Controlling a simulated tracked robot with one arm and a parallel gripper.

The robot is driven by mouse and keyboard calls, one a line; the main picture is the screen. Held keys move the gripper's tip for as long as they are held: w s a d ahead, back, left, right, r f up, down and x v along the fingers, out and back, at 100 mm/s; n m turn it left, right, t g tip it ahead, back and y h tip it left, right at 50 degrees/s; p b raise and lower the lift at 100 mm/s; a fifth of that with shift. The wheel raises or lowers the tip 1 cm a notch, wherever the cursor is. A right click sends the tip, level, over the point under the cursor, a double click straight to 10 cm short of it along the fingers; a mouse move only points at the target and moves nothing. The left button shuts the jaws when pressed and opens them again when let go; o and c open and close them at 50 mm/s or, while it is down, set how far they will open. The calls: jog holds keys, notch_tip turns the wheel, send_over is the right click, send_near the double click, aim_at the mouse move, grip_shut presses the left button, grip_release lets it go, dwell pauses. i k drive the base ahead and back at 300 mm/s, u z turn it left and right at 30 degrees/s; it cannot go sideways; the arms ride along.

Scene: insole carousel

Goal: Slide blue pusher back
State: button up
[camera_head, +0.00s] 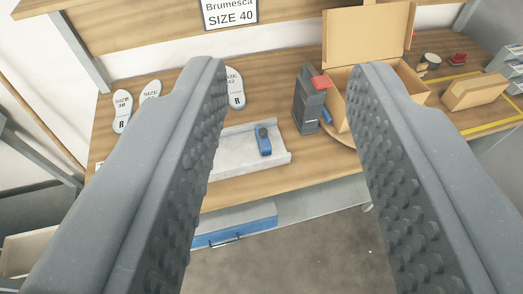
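The blue pusher (264,144) is a small blue piece with a dark knob on top. It sits on a light grey tray (235,165) on the wooden bench, toward the tray's right end. My gripper (285,80) is open, with its two dark textured fingers spread wide on either side of the view. The pusher shows in the gap between the fingers, farther off on the bench, and nothing is held. The left finger hides the left part of the tray.
A dark grey upright block (309,103) with a red top stands right of the tray. An open cardboard box (365,40) is behind it. Insoles (235,88) lie at the left and back. A closed carton (474,92) sits at right. A blue drawer (238,225) is below the bench edge.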

aim_at(265, 146)
jog(key=z, duration=0.05)
jog(key=k, duration=0.75)
jog(key=u, duration=0.2)
jog(key=i, duration=1.75)
jog(key=z, duration=0.7)
